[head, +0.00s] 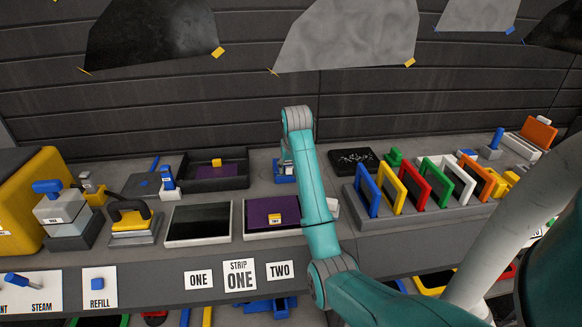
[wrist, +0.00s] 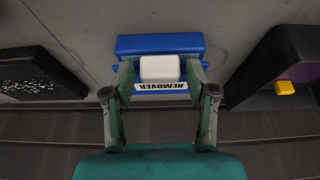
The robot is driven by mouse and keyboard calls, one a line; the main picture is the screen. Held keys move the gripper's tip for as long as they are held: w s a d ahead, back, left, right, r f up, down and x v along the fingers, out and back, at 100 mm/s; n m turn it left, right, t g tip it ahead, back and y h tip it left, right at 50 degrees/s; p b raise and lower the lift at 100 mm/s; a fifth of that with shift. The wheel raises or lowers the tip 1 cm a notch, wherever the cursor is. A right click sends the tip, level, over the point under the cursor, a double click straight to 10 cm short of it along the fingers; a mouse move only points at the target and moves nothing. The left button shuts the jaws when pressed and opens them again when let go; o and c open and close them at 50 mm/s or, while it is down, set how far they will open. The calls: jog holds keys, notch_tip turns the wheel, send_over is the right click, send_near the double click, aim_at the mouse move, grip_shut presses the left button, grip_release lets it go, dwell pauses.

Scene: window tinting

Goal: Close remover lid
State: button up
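The remover (wrist: 160,45) is a blue box with a white label reading REMOVER, upside down in the wrist view. A white block (wrist: 160,69) stands at its middle, just above the label. I cannot tell which part is the lid or how far it is open. In the head view the blue remover (head: 284,172) shows at the back of the bench, partly hidden by my arm, which also hides the fingers.
A black speckled tray (head: 354,161) stands right of the remover, and a dark tray with a purple sheet (head: 205,184) stands to its left. A rack of coloured frames (head: 370,217) is at the front right. Bare bench shows narrowly around the remover.

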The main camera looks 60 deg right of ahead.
grip_shut()
jog(key=shift+s+a+f+t+h, duration=0.15)
jog(key=shift+f+t+h, duration=0.25)
jog(key=shift+f+h, duration=0.15)
jog(key=shift+f, duration=0.1)
jog(key=shift+o, duration=2.2)
grip_release()
jog(key=v, duration=0.7)
jog(key=shift+r, duration=0.25)
